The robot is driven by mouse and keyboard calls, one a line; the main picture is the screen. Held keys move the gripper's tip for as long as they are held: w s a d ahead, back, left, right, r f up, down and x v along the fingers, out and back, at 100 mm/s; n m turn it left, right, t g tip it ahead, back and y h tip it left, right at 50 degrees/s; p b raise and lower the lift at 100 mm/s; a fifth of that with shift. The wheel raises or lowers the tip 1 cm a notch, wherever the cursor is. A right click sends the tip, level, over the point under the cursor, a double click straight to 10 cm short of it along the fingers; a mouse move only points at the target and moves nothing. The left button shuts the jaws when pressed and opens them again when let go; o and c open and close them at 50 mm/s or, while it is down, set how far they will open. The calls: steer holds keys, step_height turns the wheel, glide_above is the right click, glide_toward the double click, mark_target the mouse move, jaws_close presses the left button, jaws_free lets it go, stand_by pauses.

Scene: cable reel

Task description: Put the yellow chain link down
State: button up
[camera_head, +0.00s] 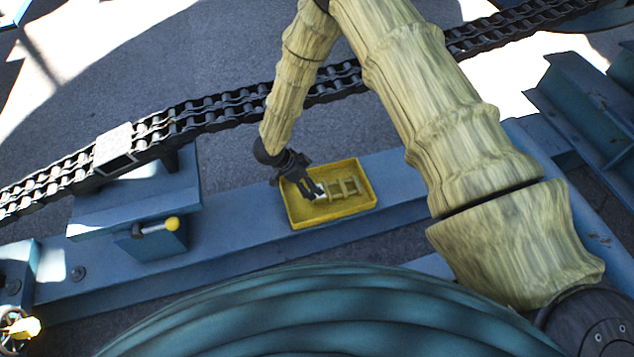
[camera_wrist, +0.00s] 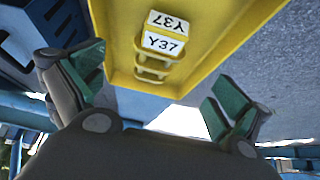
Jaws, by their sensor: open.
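The yellow chain link (camera_head: 345,187) lies in a shallow yellow tray (camera_head: 337,217) on a blue beam. In the wrist view the link (camera_wrist: 151,66) shows between the tray walls (camera_wrist: 207,42), with white tags marked Y37 (camera_wrist: 162,42). My gripper (camera_head: 315,191) is over the left part of the tray, close to the link's tagged end. In the wrist view my gripper (camera_wrist: 155,92) has its green-padded fingers spread wide apart, with the link beyond the gap and nothing held between them. The exact gap between fingertips and link cannot be told.
A dark roller chain (camera_head: 215,112) runs diagonally behind the tray, with a pale block (camera_head: 114,146) on it. A lever with a yellow knob (camera_head: 172,223) stands left of the tray. A large teal ribbed drum (camera_head: 320,315) fills the front. Bare beam lies left of the tray.

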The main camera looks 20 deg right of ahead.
steer(key=s+d+f+n+t+y, duration=0.1)
steer(key=s+d+f+n, duration=0.1)
steer(key=s+d+n, duration=0.45)
steer(key=s+d+f+n+t+y, duration=0.15)
steer(key=s+n, duration=0.25)
steer(key=s, duration=0.5)
steer(key=s+r+n+g+y, duration=0.2)
steer(key=s+n+y, duration=0.2)
steer(key=s, duration=1.6)
steer(key=n, duration=0.2)
steer(key=shift+s+a+n+g, duration=0.25)
steer(key=shift+s+n+g, duration=0.1)
steer(key=shift+s, duration=0.05)
steer(key=shift+r, duration=0.15)
step_height(320, 180, up, 21)
steer(key=p, duration=2.1)
